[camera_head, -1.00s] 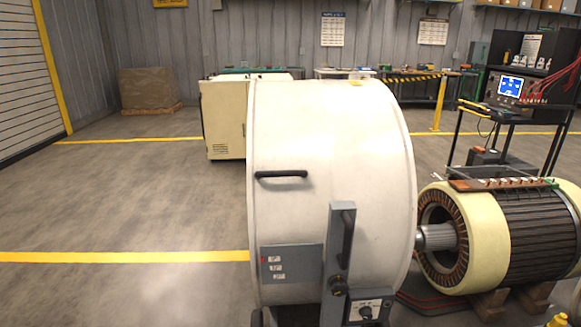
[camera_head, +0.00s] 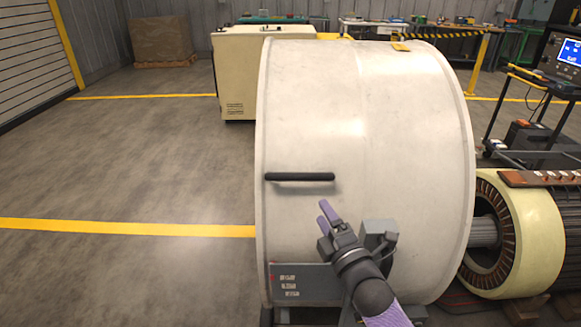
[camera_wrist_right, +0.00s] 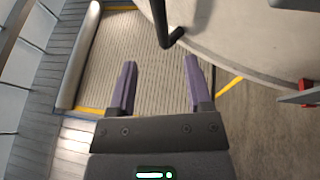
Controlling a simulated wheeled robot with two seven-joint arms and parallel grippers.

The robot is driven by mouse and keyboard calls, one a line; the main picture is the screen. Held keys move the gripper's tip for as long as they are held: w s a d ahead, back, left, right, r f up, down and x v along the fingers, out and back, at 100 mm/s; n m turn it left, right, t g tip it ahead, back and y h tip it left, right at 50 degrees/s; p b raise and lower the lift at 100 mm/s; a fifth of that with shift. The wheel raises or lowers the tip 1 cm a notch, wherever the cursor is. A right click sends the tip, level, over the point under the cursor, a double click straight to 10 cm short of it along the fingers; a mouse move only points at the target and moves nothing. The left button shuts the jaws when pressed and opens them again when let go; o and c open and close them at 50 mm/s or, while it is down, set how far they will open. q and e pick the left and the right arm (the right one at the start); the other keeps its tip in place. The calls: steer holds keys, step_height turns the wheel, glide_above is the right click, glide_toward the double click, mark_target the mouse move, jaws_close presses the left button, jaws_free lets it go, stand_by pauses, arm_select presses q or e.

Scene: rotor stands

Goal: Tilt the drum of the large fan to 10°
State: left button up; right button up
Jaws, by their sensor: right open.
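The large fan's drum (camera_head: 370,130) is a wide off-white cylinder filling the middle of the head view. A black bar handle (camera_head: 300,177) sits on its side; a black handle (camera_wrist_right: 168,30) also shows in the right wrist view, beyond the fingertips. A grey label plate (camera_head: 300,285) is low on the drum. My right gripper (camera_head: 326,216) is in front of the drum, just below and right of the handle, apart from it. Its purple fingers (camera_wrist_right: 158,75) are spread with nothing between them. My right arm hides part of the grey stand bracket (camera_head: 378,236). My left gripper is not in view.
A cream cabinet (camera_head: 235,70) stands behind the drum. A black cart with a screen (camera_head: 565,55) is at the right. The floor left of the drum is clear.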

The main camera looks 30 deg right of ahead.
mark_target(302, 178)
steer(key=b+x, duration=0.3)
steer(key=x, duration=0.8)
steer(key=shift+w+f, duration=0.1)
steer(key=shift+w, duration=0.4)
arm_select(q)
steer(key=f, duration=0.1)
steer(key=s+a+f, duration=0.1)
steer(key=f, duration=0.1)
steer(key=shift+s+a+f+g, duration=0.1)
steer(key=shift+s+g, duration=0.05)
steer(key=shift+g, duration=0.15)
arm_select(e)
steer(key=shift+c, duration=0.2)
steer(key=c, duration=0.7)
jaws_close()
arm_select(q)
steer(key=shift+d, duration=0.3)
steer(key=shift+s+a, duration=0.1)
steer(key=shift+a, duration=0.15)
